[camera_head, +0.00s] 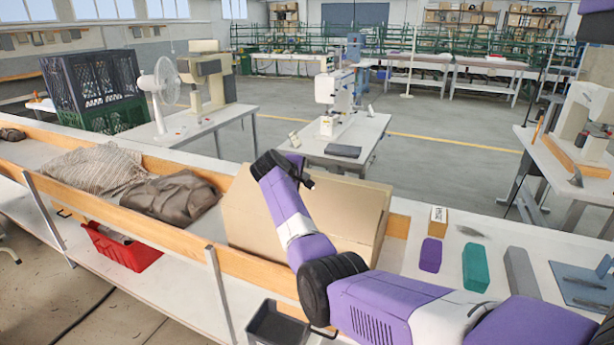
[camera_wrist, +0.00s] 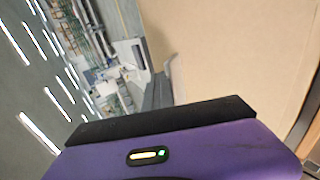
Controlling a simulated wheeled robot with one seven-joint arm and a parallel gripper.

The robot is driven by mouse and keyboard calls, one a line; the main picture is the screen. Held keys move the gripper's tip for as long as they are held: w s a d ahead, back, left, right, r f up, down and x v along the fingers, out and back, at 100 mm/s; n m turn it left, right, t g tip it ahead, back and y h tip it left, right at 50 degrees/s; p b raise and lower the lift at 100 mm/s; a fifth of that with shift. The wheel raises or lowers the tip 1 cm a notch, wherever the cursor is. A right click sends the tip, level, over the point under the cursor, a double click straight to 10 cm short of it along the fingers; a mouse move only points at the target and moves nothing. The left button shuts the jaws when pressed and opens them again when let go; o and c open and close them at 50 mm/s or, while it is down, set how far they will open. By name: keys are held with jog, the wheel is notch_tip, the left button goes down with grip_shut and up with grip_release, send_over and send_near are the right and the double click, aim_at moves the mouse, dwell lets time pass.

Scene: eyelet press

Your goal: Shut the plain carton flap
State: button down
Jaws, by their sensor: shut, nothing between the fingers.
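The tan cardboard carton (camera_head: 343,228) sits on the bench behind my arm, which crosses in front of it and hides part of it. A broad plain panel rises at its back, with its top edge sloping down to the right; I cannot tell for certain which panel is the flap. In the wrist view, plain cardboard (camera_wrist: 225,50) fills the upper right, close to the camera. My gripper (camera_head: 309,181) is a small dark shape at the carton's upper edge, shut and empty. I cannot tell whether it touches the cardboard.
Crumpled cloths (camera_head: 178,196) lie in the wooden-edged trough left of the carton. To the right are a small box (camera_head: 437,221), a purple block (camera_head: 430,255), a teal block (camera_head: 476,267) and a grey bar (camera_head: 521,272). A dark tray (camera_head: 277,326) sits below my arm.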

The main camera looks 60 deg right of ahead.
jog(key=shift+w+d+f+y, duration=0.1)
jog(key=shift+d+f+y, duration=0.7)
jog(key=shift+f+y, duration=0.15)
jog(key=shift+d+f+y+b, duration=0.35)
jog(key=shift+f+y+b, duration=0.1)
jog(key=shift+f, duration=0.05)
jog(key=shift+d+f+b, duration=0.25)
jog(key=shift+f, duration=0.25)
jog(key=shift+d+f+b, duration=0.25)
jog(key=shift+f, duration=0.2)
dwell(1.8)
jog(key=shift+w+r, duration=0.1)
dwell(0.6)
